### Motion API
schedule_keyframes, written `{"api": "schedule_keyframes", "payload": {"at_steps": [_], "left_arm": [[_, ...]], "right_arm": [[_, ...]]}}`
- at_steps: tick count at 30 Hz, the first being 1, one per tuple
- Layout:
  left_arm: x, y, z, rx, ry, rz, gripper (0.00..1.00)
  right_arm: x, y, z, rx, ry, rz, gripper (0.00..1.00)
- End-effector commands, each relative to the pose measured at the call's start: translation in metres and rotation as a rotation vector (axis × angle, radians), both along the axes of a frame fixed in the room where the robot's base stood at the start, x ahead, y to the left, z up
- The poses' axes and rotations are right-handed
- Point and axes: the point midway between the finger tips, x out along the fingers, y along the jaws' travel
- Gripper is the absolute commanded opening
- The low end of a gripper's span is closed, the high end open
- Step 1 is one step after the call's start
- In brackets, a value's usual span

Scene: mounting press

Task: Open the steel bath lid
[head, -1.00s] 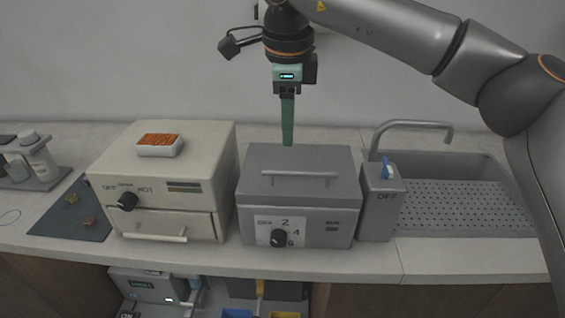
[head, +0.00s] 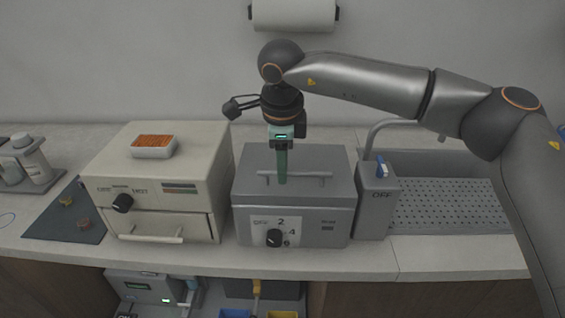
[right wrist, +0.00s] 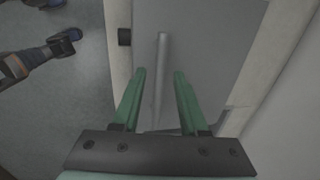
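The steel bath (head: 292,215) is a grey box on the counter with its lid (head: 315,158) closed. A bar handle (head: 312,175) runs across the lid. My right gripper (head: 283,180) points down over the lid, its green fingers overlapping the handle's left half in the head view. In the right wrist view the right gripper (right wrist: 160,78) is open, with the handle (right wrist: 161,75) lying lengthwise between the fingers, apart from both. The contact depth is unclear. My left gripper's fingers do not show.
A beige mounting press (head: 165,180) with an orange-topped box (head: 154,146) stands close on the left. A grey switch box (head: 377,205) stands against the bath's right side, before a sink with a perforated tray (head: 440,205) and a tap.

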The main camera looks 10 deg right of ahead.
Motion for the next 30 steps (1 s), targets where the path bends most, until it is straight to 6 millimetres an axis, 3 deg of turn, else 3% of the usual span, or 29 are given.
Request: {"api": "schedule_keyframes", "payload": {"at_steps": [1,11,30], "left_arm": [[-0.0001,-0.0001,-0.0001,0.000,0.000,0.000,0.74],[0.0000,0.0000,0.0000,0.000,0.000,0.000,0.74],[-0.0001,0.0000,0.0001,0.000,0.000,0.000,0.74]], "right_arm": [[0.0000,0.0000,0.0001,0.000,0.000,0.000,0.36],[0.0000,0.0001,0.0004,0.000,0.000,0.000,0.00],[-0.0001,0.0002,0.0006,0.000,0.000,0.000,0.00]]}}
